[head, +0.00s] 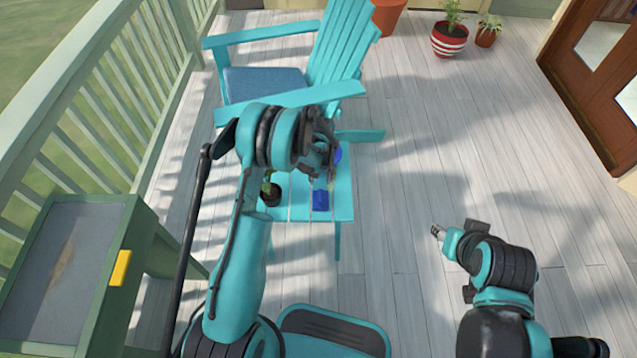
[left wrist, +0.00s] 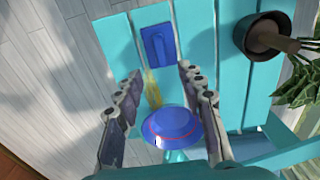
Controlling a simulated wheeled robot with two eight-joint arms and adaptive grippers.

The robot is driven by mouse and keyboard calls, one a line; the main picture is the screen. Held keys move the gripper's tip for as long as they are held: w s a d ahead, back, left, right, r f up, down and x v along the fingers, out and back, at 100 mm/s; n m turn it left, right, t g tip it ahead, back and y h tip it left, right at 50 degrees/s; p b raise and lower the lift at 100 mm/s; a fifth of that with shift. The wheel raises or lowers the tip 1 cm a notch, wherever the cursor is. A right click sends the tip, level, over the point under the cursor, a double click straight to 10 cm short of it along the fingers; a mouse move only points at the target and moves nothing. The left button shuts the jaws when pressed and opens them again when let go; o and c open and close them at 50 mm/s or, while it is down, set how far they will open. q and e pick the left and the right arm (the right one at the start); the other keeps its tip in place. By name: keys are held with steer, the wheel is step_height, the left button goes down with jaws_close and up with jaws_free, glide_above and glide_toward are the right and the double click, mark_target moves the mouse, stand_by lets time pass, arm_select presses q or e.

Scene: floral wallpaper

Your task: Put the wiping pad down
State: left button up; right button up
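The wiping pad, which I take to be the blue rectangular block with a raised handle (head: 320,200), lies flat on the turquoise slatted table (head: 343,208). It also shows in the left wrist view (left wrist: 157,47), past my fingertips and apart from them. My left gripper (head: 321,182) is above the table; in the left wrist view (left wrist: 157,85) its fingers are spread with a wide gap and hold nothing. My right gripper (head: 437,231) is out over the floor at the right, too small to read.
A round blue dish with a red line (left wrist: 170,128) and a yellow smear (left wrist: 152,90) show between the fingers. A potted plant (head: 270,194) stands left of the pad. A turquoise chair (head: 335,50) is behind. A green side table (head: 130,240) is left.

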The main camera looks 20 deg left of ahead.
arm_select(q)
steer(key=s+r+m+t, duration=0.15)
steer(key=s+r, duration=0.25)
steer(key=r, duration=0.8)
steer(key=s+r+t, duration=0.2)
steer(key=s+r, duration=0.2)
steer(key=r, duration=0.7)
steer(key=s+r+m+t, duration=0.1)
steer(key=s+r+t, duration=0.1)
steer(key=s, duration=0.7)
steer(key=s+r+t, duration=0.1)
steer(key=s+r, duration=0.4)
steer(key=s, duration=0.3)
steer(key=shift+s+m+t, duration=0.35)
steer(key=shift+s, duration=0.05)
steer(key=shift+o, duration=0.4)
steer(key=shift+a, duration=0.1)
